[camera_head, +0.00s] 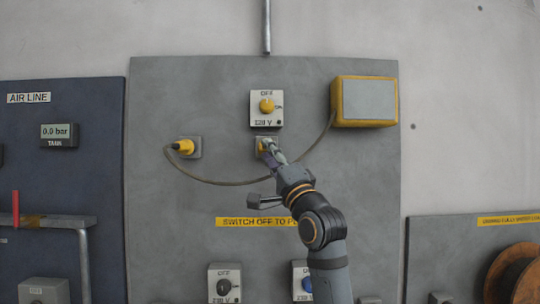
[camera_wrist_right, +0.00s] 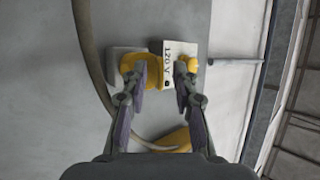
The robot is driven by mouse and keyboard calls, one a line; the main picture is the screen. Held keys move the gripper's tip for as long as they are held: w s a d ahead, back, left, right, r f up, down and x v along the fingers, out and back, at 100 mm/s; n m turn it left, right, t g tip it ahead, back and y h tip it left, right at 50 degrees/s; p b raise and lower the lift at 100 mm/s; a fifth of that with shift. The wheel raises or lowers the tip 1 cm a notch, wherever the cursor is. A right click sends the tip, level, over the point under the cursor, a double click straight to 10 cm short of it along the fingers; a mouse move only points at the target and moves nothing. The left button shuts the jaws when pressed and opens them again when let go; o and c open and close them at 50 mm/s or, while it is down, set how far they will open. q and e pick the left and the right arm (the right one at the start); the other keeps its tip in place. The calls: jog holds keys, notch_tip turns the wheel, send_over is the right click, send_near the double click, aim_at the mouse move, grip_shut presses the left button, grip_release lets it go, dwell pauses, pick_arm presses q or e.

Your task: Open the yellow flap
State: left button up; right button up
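The yellow flap (camera_head: 262,145) is on a small grey socket just below the switch box, mostly hidden by my right gripper (camera_head: 269,149). In the right wrist view the flap (camera_wrist_right: 130,63) sits at the left finger, which overlaps its right part. Contact cannot be told. The right gripper (camera_wrist_right: 161,75) has its fingers apart, with the edge of the 120 V switch plate (camera_wrist_right: 167,50) showing between them. The right finger is near the yellow knob (camera_wrist_right: 193,65). Whether the flap is raised is unclear. My left gripper is not in view.
The switch box (camera_head: 281,120) with its yellow knob (camera_head: 267,105) is directly above the flap. More switches (camera_head: 224,285) are lower down.

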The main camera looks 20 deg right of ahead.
jog(key=shift+s, duration=0.1)
jog(key=v, duration=1.2)
